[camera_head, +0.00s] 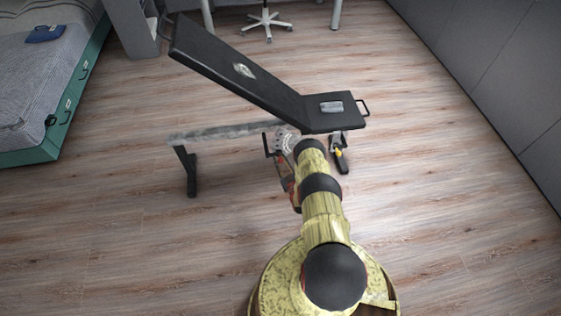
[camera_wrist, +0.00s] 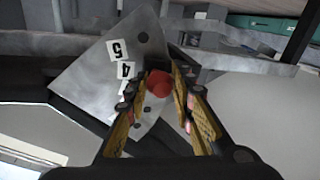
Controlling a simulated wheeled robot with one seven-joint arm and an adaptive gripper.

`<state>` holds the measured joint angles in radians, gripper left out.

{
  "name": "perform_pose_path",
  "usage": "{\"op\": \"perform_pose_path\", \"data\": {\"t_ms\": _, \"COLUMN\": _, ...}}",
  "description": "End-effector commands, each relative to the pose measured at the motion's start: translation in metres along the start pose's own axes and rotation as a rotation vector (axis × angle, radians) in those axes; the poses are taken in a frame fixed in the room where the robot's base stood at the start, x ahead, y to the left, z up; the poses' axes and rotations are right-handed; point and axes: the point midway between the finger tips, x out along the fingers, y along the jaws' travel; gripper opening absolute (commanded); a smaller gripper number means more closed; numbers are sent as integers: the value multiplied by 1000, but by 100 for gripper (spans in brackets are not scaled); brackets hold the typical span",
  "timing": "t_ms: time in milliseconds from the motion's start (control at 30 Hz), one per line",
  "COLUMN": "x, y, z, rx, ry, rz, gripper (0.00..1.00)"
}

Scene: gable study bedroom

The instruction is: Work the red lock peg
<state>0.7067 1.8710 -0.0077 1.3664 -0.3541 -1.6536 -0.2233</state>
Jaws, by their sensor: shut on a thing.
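The red lock peg (camera_wrist: 158,84) shows in the wrist view between my gripper's fingers, against a grey metal plate (camera_wrist: 92,78) with holes and number labels such as 5 and 4. My gripper (camera_wrist: 160,98) is shut on the peg. The fingers partly cover the peg and the lower holes. In the head view the plate (camera_head: 287,138) sits under the black adjustable bench (camera_head: 240,75), whose backrest is raised toward the left. My arm hides the peg and most of my gripper there.
A grey object (camera_head: 331,107) lies on the bench seat. A bench foot (camera_head: 187,170) stands at left. A bed (camera_head: 45,80) is at the far left, grey cabinets (camera_head: 500,60) line the right, and a chair base (camera_head: 267,20) is behind. The wooden floor (camera_head: 450,200) is clear at right.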

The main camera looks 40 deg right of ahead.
Motion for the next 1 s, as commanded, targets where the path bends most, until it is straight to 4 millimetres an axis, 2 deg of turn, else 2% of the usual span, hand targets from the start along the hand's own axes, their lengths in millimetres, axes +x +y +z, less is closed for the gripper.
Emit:
{"op": "perform_pose_path", "data": {"t_ms": 300, "x": 0, "y": 0, "z": 0, "rx": 0, "ry": 0, "rz": -1, "gripper": 0}}
{"op": "perform_pose_path", "data": {"t_ms": 767, "x": -1, "y": -1, "z": 0, "rx": 0, "ry": -1, "rz": -1, "gripper": 0}}
{"op": "perform_pose_path", "data": {"t_ms": 1000, "x": -19, "y": -4, "z": -1, "rx": 1, "ry": -2, "rz": -1, "gripper": 0}}
